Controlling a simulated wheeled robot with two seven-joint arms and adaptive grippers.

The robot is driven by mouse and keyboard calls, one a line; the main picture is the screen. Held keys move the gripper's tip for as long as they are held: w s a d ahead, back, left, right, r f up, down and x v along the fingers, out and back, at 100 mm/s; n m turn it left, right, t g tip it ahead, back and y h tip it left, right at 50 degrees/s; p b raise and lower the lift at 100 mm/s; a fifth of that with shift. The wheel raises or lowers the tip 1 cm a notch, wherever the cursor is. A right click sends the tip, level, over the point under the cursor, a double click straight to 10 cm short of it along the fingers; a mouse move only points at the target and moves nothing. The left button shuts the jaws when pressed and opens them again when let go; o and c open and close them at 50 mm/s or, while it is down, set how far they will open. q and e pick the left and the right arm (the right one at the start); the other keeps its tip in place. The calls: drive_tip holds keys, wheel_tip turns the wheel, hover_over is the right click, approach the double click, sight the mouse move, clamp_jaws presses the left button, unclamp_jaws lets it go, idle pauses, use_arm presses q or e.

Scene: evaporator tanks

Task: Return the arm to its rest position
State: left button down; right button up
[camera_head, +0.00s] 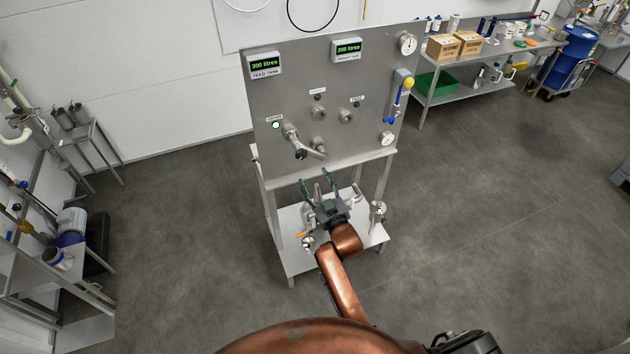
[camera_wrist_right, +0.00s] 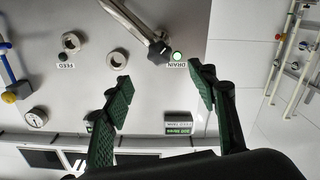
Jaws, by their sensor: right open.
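My right arm reaches up from the bottom of the head view. Its gripper (camera_head: 318,184) is open and empty, with green fingers, just in front of and below the grey control panel (camera_head: 300,85). In the right wrist view the open fingers (camera_wrist_right: 160,77) stand apart, with the panel shown upside down behind them. A metal pipe piece (camera_head: 305,146) sits at the port by the DRAIN label. It also shows in the wrist view (camera_wrist_right: 133,25), above the fingertips and apart from them. My left gripper is not in view.
The panel stands on a metal frame with a low shelf (camera_head: 295,265) under my right gripper. A blue lever (camera_head: 400,95) is on its right edge. A pump bench (camera_head: 60,270) stands at left, a shelf bench (camera_head: 470,65) at back right.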

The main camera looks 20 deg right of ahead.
drive_tip(key=shift+f, duration=0.1)
drive_tip(key=s+f+g+b, duration=0.2)
drive_tip(key=s+f, duration=0.1)
drive_tip(key=f, duration=1.1)
drive_tip(key=s+f+g+b, duration=0.1)
drive_tip(key=s+f+g, duration=0.15)
drive_tip(key=f, duration=1.15)
drive_tip(key=s+d+f+g+b, duration=0.1)
drive_tip(key=s+f+g, duration=0.1)
drive_tip(key=s+f, duration=0.6)
drive_tip(key=s+d+f+g+b, duration=0.15)
drive_tip(key=s+f, duration=0.25)
drive_tip(key=f, duration=0.9)
drive_tip(key=s+d+f+g+b, duration=0.2)
drive_tip(key=s+f, duration=0.7)
drive_tip(key=s, duration=0.6)
drive_tip(key=s+d+f+m+g+b, duration=0.1)
drive_tip(key=s+f+g, duration=0.3)
drive_tip(key=s+f, duration=0.6)
drive_tip(key=s+d+f+m+g+b, duration=0.1)
drive_tip(key=s+f, duration=0.8)
drive_tip(key=s, duration=1.2)
drive_tip(key=d+g+b, duration=0.1)
drive_tip(key=d+g, duration=0.1)
drive_tip(key=shift+d+f+h+b, duration=0.25)
drive_tip(key=shift+d+h+b, duration=0.1)
drive_tip(key=shift+d+h, duration=0.05)
